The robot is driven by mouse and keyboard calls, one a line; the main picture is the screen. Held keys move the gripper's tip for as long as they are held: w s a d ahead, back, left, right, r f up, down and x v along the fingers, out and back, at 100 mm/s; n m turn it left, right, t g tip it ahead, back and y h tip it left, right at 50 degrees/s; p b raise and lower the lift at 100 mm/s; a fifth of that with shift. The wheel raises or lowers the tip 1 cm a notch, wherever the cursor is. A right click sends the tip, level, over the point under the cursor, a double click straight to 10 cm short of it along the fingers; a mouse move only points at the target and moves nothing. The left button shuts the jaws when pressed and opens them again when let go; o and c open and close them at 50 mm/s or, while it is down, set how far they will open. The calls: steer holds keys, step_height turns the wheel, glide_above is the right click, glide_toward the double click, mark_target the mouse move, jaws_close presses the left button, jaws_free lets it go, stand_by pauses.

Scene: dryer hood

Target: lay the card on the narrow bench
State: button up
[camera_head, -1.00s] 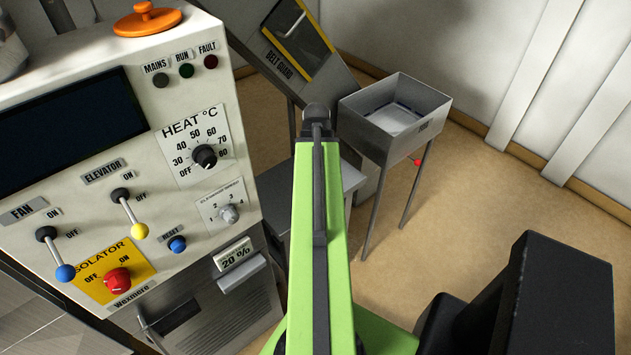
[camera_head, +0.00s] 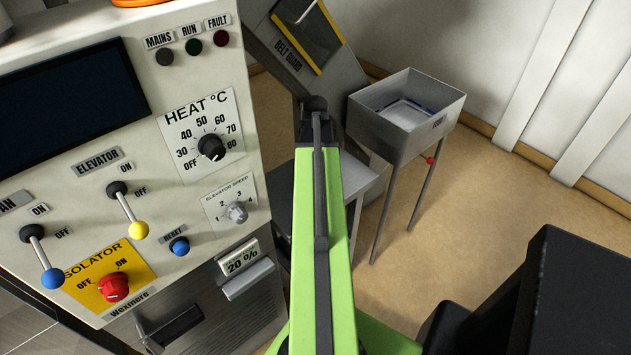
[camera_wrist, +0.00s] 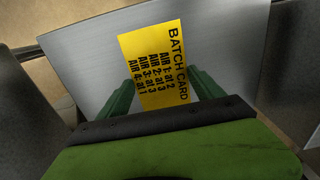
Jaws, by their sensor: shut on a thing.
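The yellow batch card (camera_wrist: 155,62) with black print shows in the wrist view between the green fingers of my gripper (camera_wrist: 163,84). My gripper is shut on the card's near part, and its printed far part sticks out beyond the fingers. Behind the card is the flat grey metal top of the narrow bench (camera_wrist: 88,62). I cannot tell whether the card touches it. In the head view the bench top (camera_head: 362,178) shows partly on the right of my green arm.
The control panel (camera_head: 150,190) with levers and dials stands close on the left. The sloping belt guard (camera_head: 290,50) rises behind the bench. A metal bin on legs (camera_head: 400,135) stands right of the bench. Bare floor (camera_head: 490,210) lies to the right.

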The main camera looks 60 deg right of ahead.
steer(key=shift+s+d+f+b, duration=0.1)
steer(key=shift+f+b, duration=0.7)
steer(key=shift+f, duration=0.25)
steer(key=shift+s+d+f+b, duration=0.1)
steer(key=shift+f+b, duration=0.7)
steer(key=shift+f, duration=0.2)
steer(key=o, duration=1.3)
steer(key=shift+r, duration=0.1)
steer(key=shift+o, duration=0.2)
step_height(320, 180, up, 12)
steer(key=p, duration=1.2)
steer(key=shift+r+p, duration=0.2)
steer(key=shift+p, duration=0.1)
